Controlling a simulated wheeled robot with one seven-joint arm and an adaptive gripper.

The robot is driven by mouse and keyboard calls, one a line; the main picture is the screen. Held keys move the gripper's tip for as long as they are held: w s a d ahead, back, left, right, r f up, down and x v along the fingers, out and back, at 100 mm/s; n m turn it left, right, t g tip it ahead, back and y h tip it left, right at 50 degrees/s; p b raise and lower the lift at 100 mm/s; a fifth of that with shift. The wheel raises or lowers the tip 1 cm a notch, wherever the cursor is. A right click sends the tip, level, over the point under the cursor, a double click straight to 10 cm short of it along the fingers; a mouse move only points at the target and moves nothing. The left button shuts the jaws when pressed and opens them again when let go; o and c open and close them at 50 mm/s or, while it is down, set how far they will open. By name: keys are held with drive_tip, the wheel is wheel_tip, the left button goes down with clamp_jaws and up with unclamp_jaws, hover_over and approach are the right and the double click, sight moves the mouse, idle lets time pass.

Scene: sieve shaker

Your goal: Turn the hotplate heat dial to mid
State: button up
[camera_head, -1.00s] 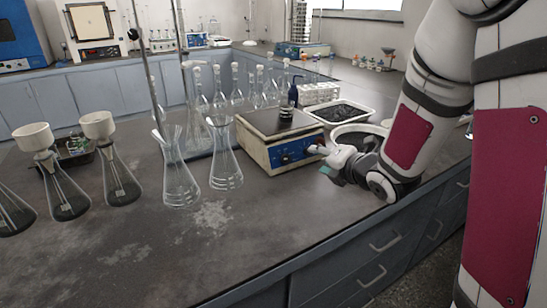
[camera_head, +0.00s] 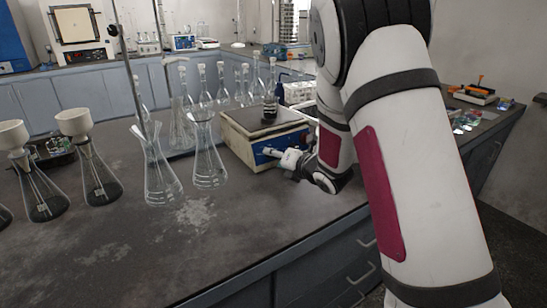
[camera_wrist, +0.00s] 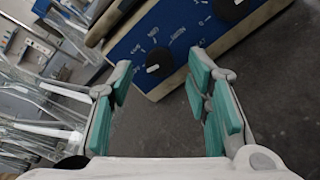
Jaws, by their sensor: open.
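The hotplate (camera_head: 240,142) is a cream box with a dark top and a blue front panel (camera_head: 281,145), standing on the bench. In the wrist view its blue panel (camera_wrist: 138,44) carries two black dials with white marks. One dial (camera_wrist: 158,62) shows in the gap between my fingers; the other dial (camera_wrist: 235,8) is up and right, near the top edge. I cannot tell which one is the heat dial. My gripper (camera_wrist: 160,70) is open, its teal finger pads either side of the first dial; contact is unclear. In the head view my gripper (camera_head: 274,153) is close before the panel.
Two clear flasks (camera_head: 160,180) (camera_head: 209,165) stand left of the hotplate. Flasks with white funnels (camera_head: 98,175) are further left, and volumetric flasks stand behind. The bench front is clear.

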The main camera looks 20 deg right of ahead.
drive_tip(key=shift+x, duration=1.3)
drive_tip(key=shift+c, duration=0.6)
clamp_jaws()
